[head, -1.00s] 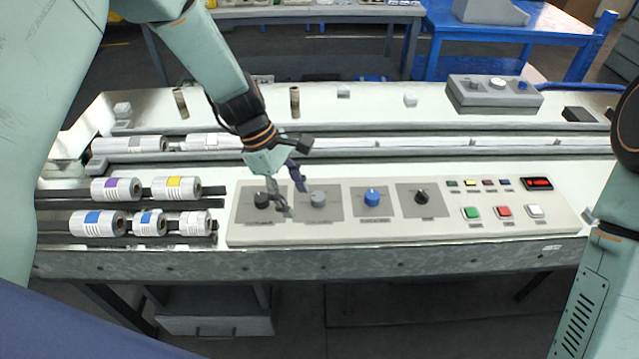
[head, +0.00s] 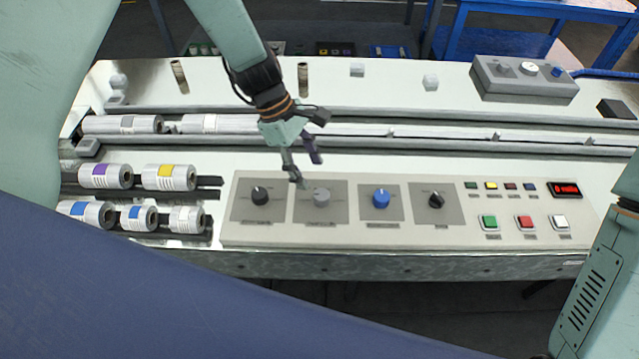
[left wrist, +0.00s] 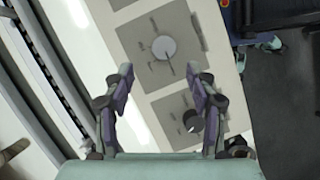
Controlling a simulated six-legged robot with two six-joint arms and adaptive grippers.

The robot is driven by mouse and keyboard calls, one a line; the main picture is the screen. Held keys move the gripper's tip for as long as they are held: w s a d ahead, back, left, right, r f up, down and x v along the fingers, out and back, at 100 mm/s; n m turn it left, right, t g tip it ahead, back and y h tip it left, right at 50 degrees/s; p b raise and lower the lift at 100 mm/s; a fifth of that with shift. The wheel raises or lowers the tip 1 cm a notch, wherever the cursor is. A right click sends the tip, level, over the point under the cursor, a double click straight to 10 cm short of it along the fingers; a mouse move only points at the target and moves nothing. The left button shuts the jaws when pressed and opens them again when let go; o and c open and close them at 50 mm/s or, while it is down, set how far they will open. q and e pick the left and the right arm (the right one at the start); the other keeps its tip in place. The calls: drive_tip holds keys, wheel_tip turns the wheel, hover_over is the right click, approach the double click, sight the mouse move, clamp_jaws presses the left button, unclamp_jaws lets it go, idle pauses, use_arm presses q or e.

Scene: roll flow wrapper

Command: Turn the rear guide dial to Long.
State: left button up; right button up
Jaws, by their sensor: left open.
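The front panel (head: 280,232) carries a row of dials: a left black dial (head: 260,195), a grey dial (head: 321,197), a blue dial (head: 381,198) and a right black dial (head: 436,200). Their labels are too small to read, so I cannot tell which is the rear guide dial. My left gripper (head: 308,172) is open and empty above the panel, just behind the grey dial. In the left wrist view, the grey dial (left wrist: 164,48) lies beyond the open fingertips (left wrist: 160,76), and a black dial (left wrist: 193,121) shows beside the right finger. My right gripper is out of view.
Several label rolls (head: 170,177) sit on rails at the left. Coloured buttons (head: 526,222) and a red display (head: 565,190) are on the panel's right. A grey box (head: 525,80) with knobs stands at the back right. Long rails (head: 400,143) run behind the panel.

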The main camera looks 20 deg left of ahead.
sight(321, 194)
use_arm(q)
drive_tip(key=x, duration=0.6)
drive_tip(key=shift+s+d+r, duration=0.15)
drive_tip(key=shift+s+d, duration=0.15)
drive_tip(key=shift+s, duration=0.1)
drive_tip(key=shift+w+a+f, duration=0.1)
drive_tip(key=shift+w+f, duration=0.15)
drive_tip(key=shift+f, duration=0.15)
drive_tip(key=shift+s+r, duration=0.15)
drive_tip(key=shift+s, duration=0.1)
drive_tip(key=shift+s+d+r, duration=0.1)
drive_tip(key=shift+d+r, duration=0.05)
drive_tip(key=shift+d, duration=0.15)
drive_tip(key=shift+c, duration=1.1)
drive_tip(key=shift+w+a+f, duration=0.25)
drive_tip(key=shift+w, duration=0.05)
drive_tip(key=c, duration=0.5)
drive_tip(key=shift+s+d+r, duration=0.1)
drive_tip(key=shift+s+r, duration=0.05)
drive_tip(key=c, duration=0.4)
